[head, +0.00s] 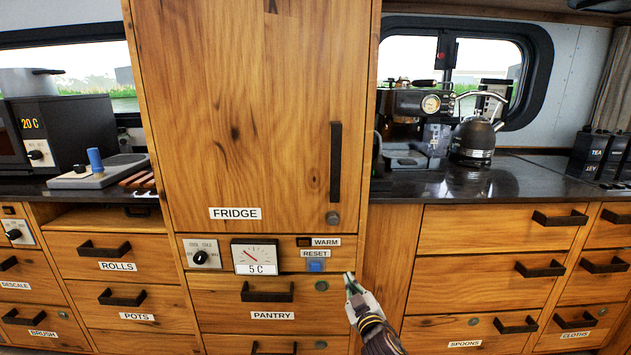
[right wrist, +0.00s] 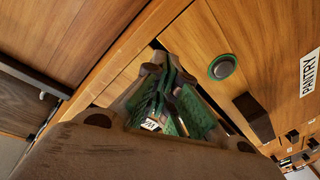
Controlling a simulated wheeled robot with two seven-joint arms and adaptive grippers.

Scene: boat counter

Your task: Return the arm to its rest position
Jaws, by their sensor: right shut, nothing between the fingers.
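My right gripper (head: 350,284) is in front of the right edge of the pantry drawer (head: 222,290), just below and to the right of the blue reset button (head: 316,266). Its fingers are shut with nothing between them. In the right wrist view the green-padded fingers (right wrist: 168,95) are together, close to the wooden cabinet front, with a round green-rimmed lock (right wrist: 222,67) beside them. I cannot tell whether the fingertips touch the wood. My left gripper is not in view.
The fridge door (head: 240,130) above is closed, with a dial gauge (head: 254,256) below it. Closed drawers (head: 490,268) with protruding black handles line the right side. A coffee machine (head: 415,103) and a kettle (head: 472,140) stand on the dark counter (head: 500,180).

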